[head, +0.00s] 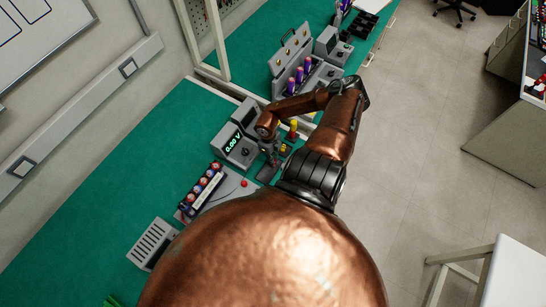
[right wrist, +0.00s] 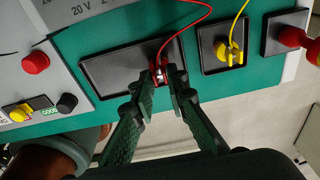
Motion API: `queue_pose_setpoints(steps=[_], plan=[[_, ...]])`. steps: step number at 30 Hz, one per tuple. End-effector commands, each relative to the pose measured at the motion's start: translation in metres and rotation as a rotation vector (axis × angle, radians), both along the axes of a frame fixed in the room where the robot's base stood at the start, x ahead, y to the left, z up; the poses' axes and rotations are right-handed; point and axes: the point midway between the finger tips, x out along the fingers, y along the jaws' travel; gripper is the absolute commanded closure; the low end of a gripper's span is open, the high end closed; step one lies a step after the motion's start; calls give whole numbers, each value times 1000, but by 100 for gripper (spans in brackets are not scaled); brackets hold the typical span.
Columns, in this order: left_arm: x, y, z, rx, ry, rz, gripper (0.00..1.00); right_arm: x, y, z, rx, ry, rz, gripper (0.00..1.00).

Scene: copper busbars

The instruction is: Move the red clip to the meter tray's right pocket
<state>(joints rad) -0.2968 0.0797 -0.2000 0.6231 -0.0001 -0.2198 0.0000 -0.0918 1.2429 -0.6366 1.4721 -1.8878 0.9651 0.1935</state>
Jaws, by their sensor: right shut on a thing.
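My right gripper (right wrist: 161,80) is shut on the red clip (right wrist: 160,70), whose red wire runs up and right in the right wrist view. The clip is at the right part of a long dark tray (right wrist: 105,72); I cannot tell whether it touches the tray floor. A smaller dark tray beside it holds a yellow clip (right wrist: 230,52) with a yellow wire. In the head view the right gripper (head: 270,160) is small, in front of the meter (head: 234,144) that reads 0.00 V. My left gripper is not in view.
A red knob-like part (right wrist: 292,37) stands on another dark pad (right wrist: 276,45) at the right. A grey panel with a red button (right wrist: 36,62) is at the left. In the head view, a rack of red-topped cells (head: 203,187) lies nearby. The green bench (head: 95,190) is clear at left.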

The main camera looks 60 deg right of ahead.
Motion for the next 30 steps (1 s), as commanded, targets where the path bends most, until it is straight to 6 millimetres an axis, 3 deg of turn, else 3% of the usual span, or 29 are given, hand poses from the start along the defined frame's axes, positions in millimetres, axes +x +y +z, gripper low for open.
queue_pose_setpoints(steps=[19, 20, 30], plan=[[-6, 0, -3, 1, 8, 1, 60, 0, 0, -4, 0, 0, 0, 100], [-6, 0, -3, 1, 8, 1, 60, 0, 0, -4, 0, 0, 0, 86], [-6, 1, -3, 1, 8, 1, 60, 0, 0, -4, 0, 0, 0, 66]])
